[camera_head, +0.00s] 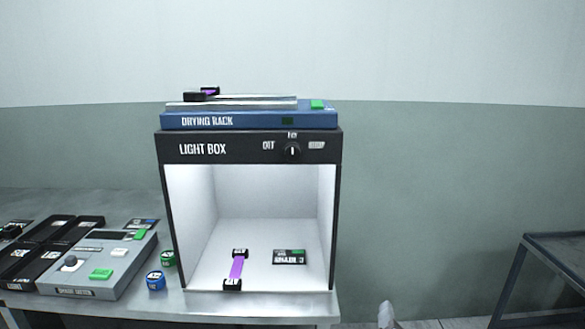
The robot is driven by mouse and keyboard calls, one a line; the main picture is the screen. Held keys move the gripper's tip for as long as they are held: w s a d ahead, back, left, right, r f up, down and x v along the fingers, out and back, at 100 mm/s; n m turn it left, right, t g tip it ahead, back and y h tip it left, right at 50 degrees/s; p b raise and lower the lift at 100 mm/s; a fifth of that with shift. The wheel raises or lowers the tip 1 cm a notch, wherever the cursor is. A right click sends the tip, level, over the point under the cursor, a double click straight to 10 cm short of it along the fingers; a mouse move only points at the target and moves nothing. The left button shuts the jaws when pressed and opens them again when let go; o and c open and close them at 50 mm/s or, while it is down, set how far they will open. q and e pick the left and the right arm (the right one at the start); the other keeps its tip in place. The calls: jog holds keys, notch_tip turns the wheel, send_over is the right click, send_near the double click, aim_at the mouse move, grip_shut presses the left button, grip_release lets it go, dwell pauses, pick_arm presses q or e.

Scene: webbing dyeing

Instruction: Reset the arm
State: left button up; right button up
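The task names only my arm. A pale grey tip (387,315) shows at the bottom edge, right of the table; it looks like the end of my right gripper, and the rest is cut off by the frame. Whether it is open or shut does not show. It is apart from the light box and holds nothing that I can see. My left arm and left gripper are not in view. A purple webbing strip with black end clamps (237,268) lies on the floor of the light box (336,210), left of a small black label card (289,257).
A blue drying rack (250,120) sits on the light box, with another black-clamped purple piece (202,94) on top. A grey control unit (100,275), black trays (45,245) and blue (155,281) and green (168,259) jars stand left. A dark-framed table (555,245) stands right.

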notch_tip(320, 180, down, 11)
jog(key=s+d+m+g+y, duration=0.1)
jog(key=s+m+g+y, duration=0.1)
jog(key=m+g+y, duration=0.15)
jog(key=s+d+f+m+g+y, duration=0.2)
jog(key=s+d+f+m, duration=0.7)
jog(key=s+f+m, duration=0.5)
jog(key=w+a+m, duration=0.2)
jog(key=a+m, duration=0.3)
jog(key=a, duration=0.5)
jog(key=shift+a+t, duration=0.4)
jog(key=shift+t, duration=0.05)
jog(key=shift+y, duration=0.25)
